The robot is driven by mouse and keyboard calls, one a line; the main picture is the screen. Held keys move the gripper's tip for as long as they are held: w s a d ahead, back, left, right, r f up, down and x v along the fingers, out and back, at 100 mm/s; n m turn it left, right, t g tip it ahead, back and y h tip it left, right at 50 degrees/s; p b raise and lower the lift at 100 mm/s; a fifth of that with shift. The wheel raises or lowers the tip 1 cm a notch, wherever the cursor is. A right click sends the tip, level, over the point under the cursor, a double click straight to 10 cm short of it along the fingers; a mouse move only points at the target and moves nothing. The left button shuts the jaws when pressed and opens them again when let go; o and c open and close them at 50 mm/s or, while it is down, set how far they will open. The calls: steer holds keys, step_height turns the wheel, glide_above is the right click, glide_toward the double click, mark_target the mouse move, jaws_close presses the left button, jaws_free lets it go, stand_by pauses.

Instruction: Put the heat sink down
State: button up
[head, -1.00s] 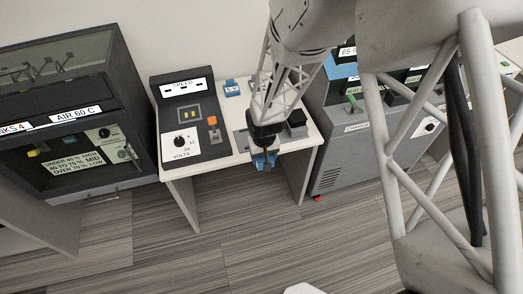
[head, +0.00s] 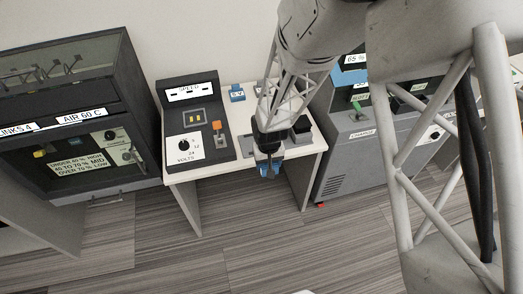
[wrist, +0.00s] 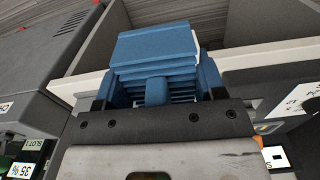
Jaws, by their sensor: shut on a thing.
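The heat sink, a blue block with stacked fins (wrist: 155,55), is held in my gripper (wrist: 155,95). The dark jaws lie on either side of its lower part in the wrist view. In the head view my gripper (head: 268,157) points down at the front edge of the white table (head: 206,170), and the blue heat sink (head: 268,171) shows below it, in front of that edge. In the wrist view the heat sink overlaps the table's pale edge (wrist: 233,60). I cannot tell how high it is or whether it touches anything.
A dark control panel (head: 193,122) with a dial and orange-topped lever stands left on the table. A small blue box (head: 237,92) sits at the back. A dark cabinet (head: 92,110) is left, and a grey charging unit (head: 345,165) is right. Striped floor lies in front.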

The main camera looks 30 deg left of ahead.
steer(key=m, duration=0.4)
steer(key=shift+m, duration=0.4)
steer(key=m, duration=0.8)
steer(key=shift+r, duration=0.1)
steer(key=m, duration=0.4)
steer(key=shift+m, duration=0.4)
glide_toward(246, 141)
steer(key=d+f, duration=0.1)
steer(key=d, duration=0.1)
steer(key=w+d+f, duration=0.1)
steer(key=d+f, duration=0.1)
steer(key=shift+w+d, duration=0.2)
steer(key=shift+f, duration=1.8)
